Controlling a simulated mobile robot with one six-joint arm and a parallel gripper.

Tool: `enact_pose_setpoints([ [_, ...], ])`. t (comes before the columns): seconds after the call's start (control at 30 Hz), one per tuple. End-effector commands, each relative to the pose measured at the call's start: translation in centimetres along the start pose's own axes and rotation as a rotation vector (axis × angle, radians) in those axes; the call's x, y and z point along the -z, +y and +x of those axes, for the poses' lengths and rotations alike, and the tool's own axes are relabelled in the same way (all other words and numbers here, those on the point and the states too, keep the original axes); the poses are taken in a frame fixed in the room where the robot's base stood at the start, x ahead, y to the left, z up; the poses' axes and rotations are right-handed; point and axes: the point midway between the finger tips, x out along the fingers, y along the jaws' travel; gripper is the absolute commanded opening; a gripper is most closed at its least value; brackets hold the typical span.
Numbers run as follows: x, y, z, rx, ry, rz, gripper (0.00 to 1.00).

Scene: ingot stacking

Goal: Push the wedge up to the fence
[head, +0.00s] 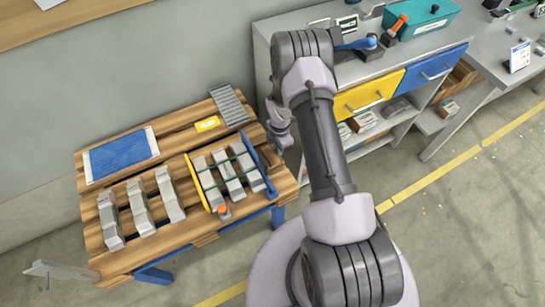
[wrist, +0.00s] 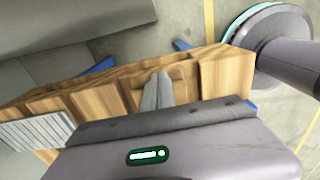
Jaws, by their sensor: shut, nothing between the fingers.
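In the head view a thin yellow bar (head: 197,183) and a blue bar (head: 259,163) stand on the wooden bench on either side of a group of grey ingots (head: 229,178). A small grey piece with an orange top (head: 223,212) sits at the near end of the group. I cannot tell for sure which of these is the wedge and which the fence. My gripper (head: 281,143) is over the bench's right end, beside the blue bar, partly hidden by my arm. In the wrist view its fingers (wrist: 158,88) are shut and empty above the wood.
Three grey ingots (head: 140,207) lie apart on the bench's left half. A blue mat (head: 121,155), a yellow label (head: 207,124) and a ribbed grey plate (head: 229,106) lie along the back. A grey cabinet with a yellow drawer (head: 369,93) stands to the right.

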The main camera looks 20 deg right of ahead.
Motion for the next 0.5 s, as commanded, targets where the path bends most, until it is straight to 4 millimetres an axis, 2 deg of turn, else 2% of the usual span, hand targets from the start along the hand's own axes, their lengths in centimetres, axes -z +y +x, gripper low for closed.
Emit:
enact_pose_setpoints([
  [0.5, 2.1, 0.0, 0.0, 0.0, 0.0, -0.001, 0.0],
])
